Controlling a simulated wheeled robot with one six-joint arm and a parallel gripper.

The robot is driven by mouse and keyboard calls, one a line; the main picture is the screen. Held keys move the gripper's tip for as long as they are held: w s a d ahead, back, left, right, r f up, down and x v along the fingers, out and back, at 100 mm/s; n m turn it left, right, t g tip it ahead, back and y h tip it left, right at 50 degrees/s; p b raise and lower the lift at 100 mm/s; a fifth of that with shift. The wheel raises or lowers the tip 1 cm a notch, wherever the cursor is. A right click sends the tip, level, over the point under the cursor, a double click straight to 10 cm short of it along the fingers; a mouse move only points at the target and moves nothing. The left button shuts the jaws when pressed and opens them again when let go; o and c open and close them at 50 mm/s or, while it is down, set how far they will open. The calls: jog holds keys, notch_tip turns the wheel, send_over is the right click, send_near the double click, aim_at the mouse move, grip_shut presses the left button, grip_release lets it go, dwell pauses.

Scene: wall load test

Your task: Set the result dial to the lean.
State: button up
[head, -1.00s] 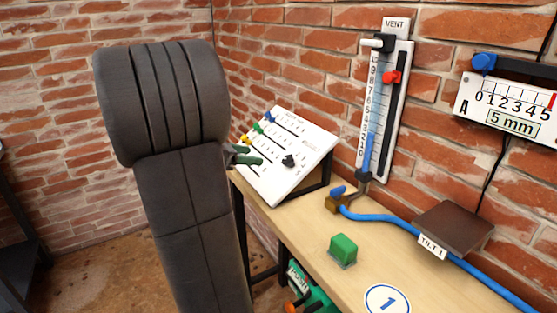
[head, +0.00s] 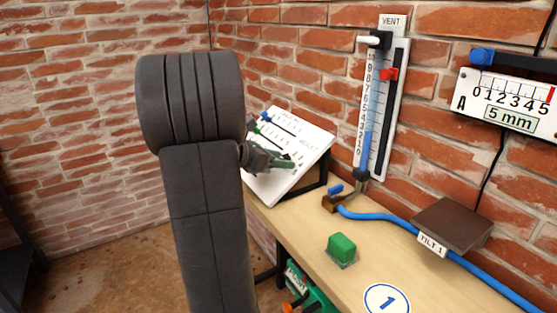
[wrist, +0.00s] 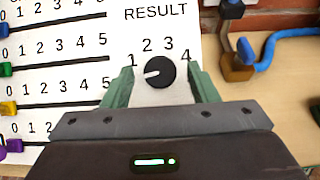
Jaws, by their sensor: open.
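The result dial (wrist: 160,72) is a round black knob on the white sloped board (head: 309,138), under the word RESULT with numbers 1 to 4 around it. Its white mark points left and slightly down, just below the 1. My gripper (wrist: 163,85) is open, its green fingers on the left and right of the dial in the wrist view. I cannot tell whether they touch it. In the head view my gripper (head: 285,164) covers the dial.
Coloured sliders, such as a green one (wrist: 5,69), line the board's left. A green block (head: 341,248), a brown TILT 1 plate (head: 452,225) and a blue hose (head: 385,219) are on the bench. A gauge labelled A (head: 508,103) hangs at right, with a 5 mm label.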

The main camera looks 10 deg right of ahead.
jog(key=c, duration=1)
